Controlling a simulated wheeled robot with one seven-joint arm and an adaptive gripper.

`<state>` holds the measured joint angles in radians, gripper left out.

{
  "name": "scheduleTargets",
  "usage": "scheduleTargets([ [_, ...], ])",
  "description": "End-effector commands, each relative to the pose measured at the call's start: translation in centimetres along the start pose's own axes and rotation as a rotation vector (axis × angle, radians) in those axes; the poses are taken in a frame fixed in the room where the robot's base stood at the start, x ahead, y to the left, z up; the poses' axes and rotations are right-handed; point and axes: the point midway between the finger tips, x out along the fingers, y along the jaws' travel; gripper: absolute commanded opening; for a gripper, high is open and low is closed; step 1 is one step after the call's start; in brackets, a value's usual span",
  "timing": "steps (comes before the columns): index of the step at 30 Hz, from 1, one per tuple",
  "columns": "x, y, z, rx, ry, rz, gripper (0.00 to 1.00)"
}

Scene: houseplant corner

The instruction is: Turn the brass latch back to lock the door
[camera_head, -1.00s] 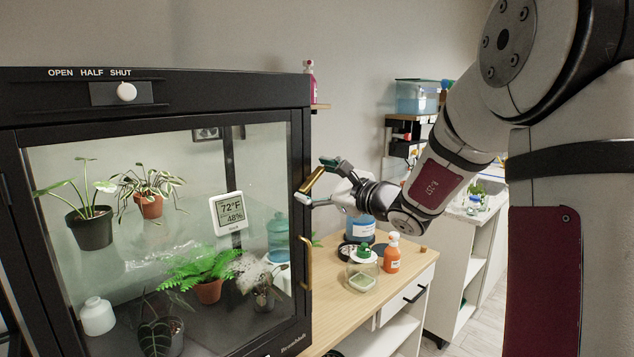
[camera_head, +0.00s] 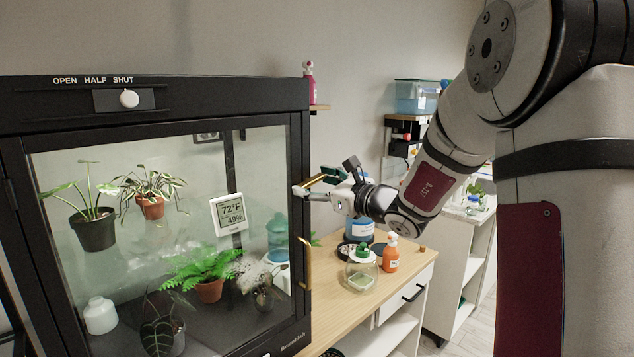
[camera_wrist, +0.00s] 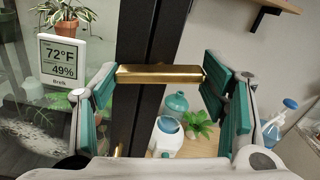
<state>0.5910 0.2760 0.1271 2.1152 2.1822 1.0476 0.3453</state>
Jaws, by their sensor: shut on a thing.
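The brass latch (camera_head: 314,182) is a short bar on the right edge of the black-framed glass cabinet door (camera_head: 150,130). It points out to the right and lies nearly level. In the wrist view the latch (camera_wrist: 160,74) spans the gap between my teal-padded fingers, one at each end. My gripper (camera_head: 322,186) is shut on it, coming from the right; in the wrist view my gripper (camera_wrist: 158,88) has the dark frame post behind it. The door looks closed against its frame. The latch's pivot is hard to make out.
A brass pull handle (camera_head: 306,264) sits lower on the door edge. Plants and a humidity display (camera_head: 229,213) are behind the glass. A wooden counter (camera_head: 335,322) to the right holds a jar (camera_head: 361,272) and an orange bottle (camera_head: 390,254). A slider (camera_head: 129,98) tops the cabinet.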

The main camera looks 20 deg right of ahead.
Motion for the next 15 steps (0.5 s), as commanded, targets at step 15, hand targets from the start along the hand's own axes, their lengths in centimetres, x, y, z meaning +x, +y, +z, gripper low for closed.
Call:
scheduleTargets([
  [15, 0.04, 0.04, 0.16, 0.227, -0.002, 0.002, 0.39],
])
